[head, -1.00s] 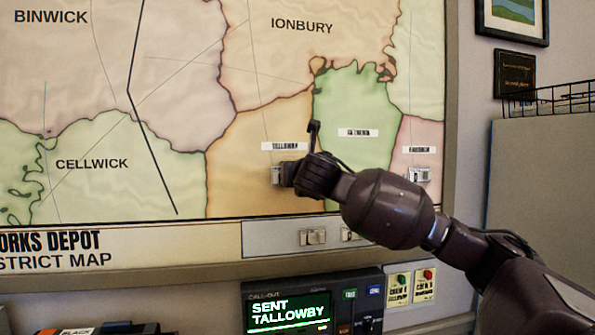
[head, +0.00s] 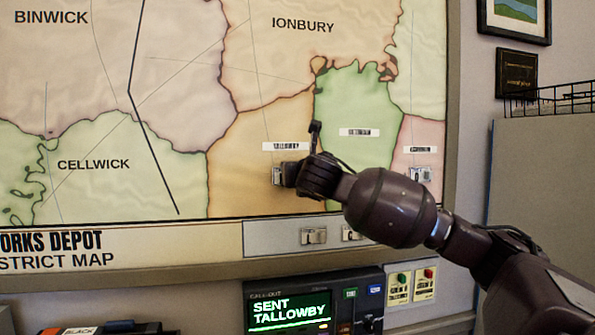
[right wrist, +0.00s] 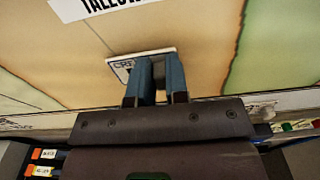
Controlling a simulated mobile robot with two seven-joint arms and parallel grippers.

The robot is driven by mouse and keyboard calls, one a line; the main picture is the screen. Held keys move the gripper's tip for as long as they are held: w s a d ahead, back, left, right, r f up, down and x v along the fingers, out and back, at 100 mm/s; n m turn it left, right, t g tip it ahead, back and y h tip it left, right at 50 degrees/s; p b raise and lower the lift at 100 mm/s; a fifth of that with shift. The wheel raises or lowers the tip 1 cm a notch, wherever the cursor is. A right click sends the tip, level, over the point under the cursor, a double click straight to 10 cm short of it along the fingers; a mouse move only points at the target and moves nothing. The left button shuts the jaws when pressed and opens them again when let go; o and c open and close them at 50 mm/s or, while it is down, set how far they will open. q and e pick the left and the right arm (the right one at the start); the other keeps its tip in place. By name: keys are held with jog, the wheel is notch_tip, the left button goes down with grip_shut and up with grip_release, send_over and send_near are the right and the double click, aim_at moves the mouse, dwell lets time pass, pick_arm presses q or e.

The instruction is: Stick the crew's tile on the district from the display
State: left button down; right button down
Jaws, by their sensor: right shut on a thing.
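The display (head: 290,309) reads "SENT TALLOWBY" in green letters. The orange district (head: 240,160) on the wall map carries a white label (head: 285,146) reading Tallowby. A small white tile (head: 278,175) is against the orange district, below that label. My right gripper (head: 290,174) is at the tile. In the right wrist view its two blue fingers (right wrist: 155,85) are closed on the tile (right wrist: 122,66), whose lettering is partly covered. The tile looks flat on or very near the map; I cannot tell if it touches. My left gripper is not in view.
Other tiles (head: 313,236) sit on the strip below the map. Another tile (head: 419,175) is on the pink district (head: 425,130) at the right. The green district (head: 355,100) lies beside the orange one. A grey cabinet (head: 545,200) with a wire rack stands at the right.

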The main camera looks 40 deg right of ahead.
jog(key=shift+w+d+p, duration=0.15)
jog(key=shift+w+p, duration=0.15)
dwell(0.9)
jog(key=c, duration=1)
grip_release()
jog(key=shift+c, duration=0.2)
jog(key=b+v, duration=0.2)
jog(key=v, duration=0.9)
